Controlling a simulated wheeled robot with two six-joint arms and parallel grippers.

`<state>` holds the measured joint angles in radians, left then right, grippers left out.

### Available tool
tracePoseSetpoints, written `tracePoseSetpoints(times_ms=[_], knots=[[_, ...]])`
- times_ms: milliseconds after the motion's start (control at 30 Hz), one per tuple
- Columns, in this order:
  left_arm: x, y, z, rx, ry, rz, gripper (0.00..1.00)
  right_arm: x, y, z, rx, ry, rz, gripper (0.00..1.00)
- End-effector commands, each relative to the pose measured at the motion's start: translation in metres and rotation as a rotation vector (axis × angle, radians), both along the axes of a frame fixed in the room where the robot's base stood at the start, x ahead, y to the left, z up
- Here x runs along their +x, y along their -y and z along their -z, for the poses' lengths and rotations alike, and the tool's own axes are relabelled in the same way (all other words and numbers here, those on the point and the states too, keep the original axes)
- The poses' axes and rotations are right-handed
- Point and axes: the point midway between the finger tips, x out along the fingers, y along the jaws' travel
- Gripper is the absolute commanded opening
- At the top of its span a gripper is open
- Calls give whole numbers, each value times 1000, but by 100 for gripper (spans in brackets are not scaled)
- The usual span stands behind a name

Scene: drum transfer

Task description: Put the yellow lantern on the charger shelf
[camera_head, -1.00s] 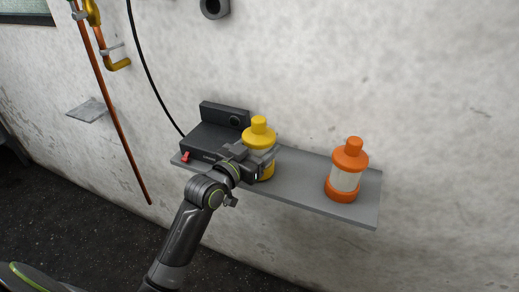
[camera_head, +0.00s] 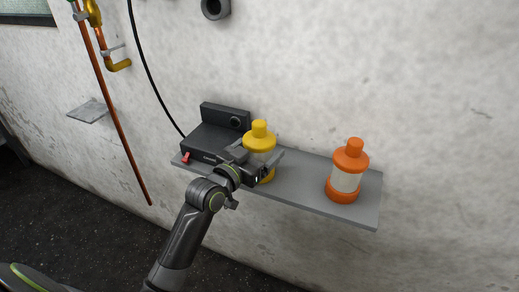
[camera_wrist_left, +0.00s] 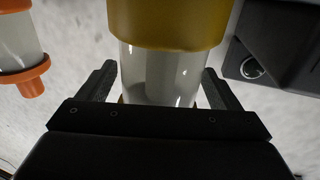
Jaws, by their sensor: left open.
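The yellow lantern (camera_head: 259,141) stands upright on the grey shelf (camera_head: 305,191), just right of the black charger (camera_head: 208,141). Its lower part is partly hidden by my left gripper (camera_head: 263,163). In the left wrist view, the lantern's yellow top (camera_wrist_left: 168,22) and clear body (camera_wrist_left: 158,72) lie between the two spread fingers of the left gripper (camera_wrist_left: 158,88). The fingers are open, one on each side of the body, with a gap visible at the right finger. My right gripper is not in view.
An orange lantern (camera_head: 347,171) stands at the right end of the shelf. A red piece (camera_head: 186,158) sits at the charger's front left corner. A black cable (camera_head: 150,79) hangs to the charger. A copper pipe (camera_head: 113,118) and a small ledge (camera_head: 88,110) are at left.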

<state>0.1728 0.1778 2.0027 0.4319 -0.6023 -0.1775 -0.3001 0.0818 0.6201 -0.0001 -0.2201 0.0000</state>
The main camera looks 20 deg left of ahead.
Motion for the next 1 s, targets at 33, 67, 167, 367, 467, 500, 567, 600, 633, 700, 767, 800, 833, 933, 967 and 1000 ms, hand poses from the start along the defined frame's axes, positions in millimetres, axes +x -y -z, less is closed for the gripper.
tracePoseSetpoints(times_ms=[33, 67, 167, 367, 467, 500, 567, 600, 633, 700, 767, 800, 833, 933, 967, 1000], knots=[[-4, -1, 0, 2, 1, 0, 85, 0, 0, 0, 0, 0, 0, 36], [-7, -2, 0, 2, 1, -1, 85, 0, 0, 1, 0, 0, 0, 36], [-22, -7, 1, 3, 1, -1, 85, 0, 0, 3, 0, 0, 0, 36], [-63, -17, 1, 4, -1, 0, 85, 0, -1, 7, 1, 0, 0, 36], [-82, -22, 1, 4, -1, 0, 85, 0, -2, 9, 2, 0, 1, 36], [-89, -24, 1, 4, -1, 1, 85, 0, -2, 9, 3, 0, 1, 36], [-97, -26, 0, 4, 0, 0, 85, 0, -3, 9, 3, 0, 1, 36], [-102, -27, 0, 4, 0, -1, 85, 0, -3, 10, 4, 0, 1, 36], [-105, -28, 0, 4, 1, 0, 85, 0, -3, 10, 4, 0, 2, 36], [-110, -29, 0, 3, 0, 0, 85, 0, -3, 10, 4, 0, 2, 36], [-113, -30, 0, 3, 1, 0, 85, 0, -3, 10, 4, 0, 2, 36], [-115, -30, -1, 2, 1, 0, 85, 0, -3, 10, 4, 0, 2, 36], [-116, -30, -1, 2, 1, 1, 85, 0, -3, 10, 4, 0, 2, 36], [-116, -30, -1, 1, 1, 1, 85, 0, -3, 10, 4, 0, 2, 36], [-116, -30, -1, 1, 1, 1, 85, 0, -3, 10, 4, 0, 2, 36], [-116, -30, -1, 1, 1, 1, 85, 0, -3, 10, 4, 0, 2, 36]])
